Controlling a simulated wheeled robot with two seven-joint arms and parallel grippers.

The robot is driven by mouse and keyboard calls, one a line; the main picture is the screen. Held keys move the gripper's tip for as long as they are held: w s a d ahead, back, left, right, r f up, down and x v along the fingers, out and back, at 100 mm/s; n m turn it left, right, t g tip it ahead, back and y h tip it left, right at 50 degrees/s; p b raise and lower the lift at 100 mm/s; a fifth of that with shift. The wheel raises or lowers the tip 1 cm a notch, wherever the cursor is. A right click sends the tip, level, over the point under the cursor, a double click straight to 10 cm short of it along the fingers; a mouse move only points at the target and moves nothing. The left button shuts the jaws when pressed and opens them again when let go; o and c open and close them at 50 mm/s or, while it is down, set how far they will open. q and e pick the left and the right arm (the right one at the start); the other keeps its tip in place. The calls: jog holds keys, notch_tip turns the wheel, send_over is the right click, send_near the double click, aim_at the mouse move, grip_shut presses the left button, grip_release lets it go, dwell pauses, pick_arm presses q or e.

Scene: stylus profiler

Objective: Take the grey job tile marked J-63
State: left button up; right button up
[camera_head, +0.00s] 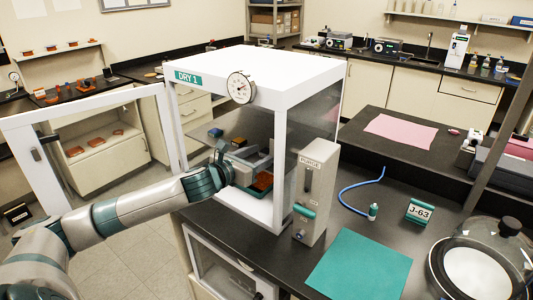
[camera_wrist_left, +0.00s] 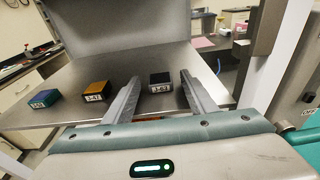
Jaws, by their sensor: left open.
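The grey job tile marked J-63 (camera_wrist_left: 161,85) lies on the metal shelf (camera_wrist_left: 110,117) inside the white cabinet labelled DRY 1 (camera_head: 300,75). In the left wrist view it is between and just beyond my left fingers. My left gripper (camera_wrist_left: 160,80) is open and empty, and the tile looks apart from both fingers. In the head view my left gripper (camera_head: 262,158) reaches through the cabinet's open front; I cannot make out the grey tile there. An orange tile (camera_wrist_left: 97,87) and a green-blue tile (camera_wrist_left: 44,99) lie to its left. My right gripper is not in view.
The cabinet's framed door (camera_head: 85,108) stands open at left. A PURGE unit (camera_head: 313,185) stands at the cabinet's right. A green holder with a J-63 card (camera_head: 419,211), a teal mat (camera_head: 358,266) and a glass dome (camera_head: 485,262) are on the dark bench.

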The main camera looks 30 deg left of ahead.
pick_arm(q)
jog(key=c, duration=1.1)
jog(key=shift+c, duration=0.2)
jog(key=shift+r, duration=0.1)
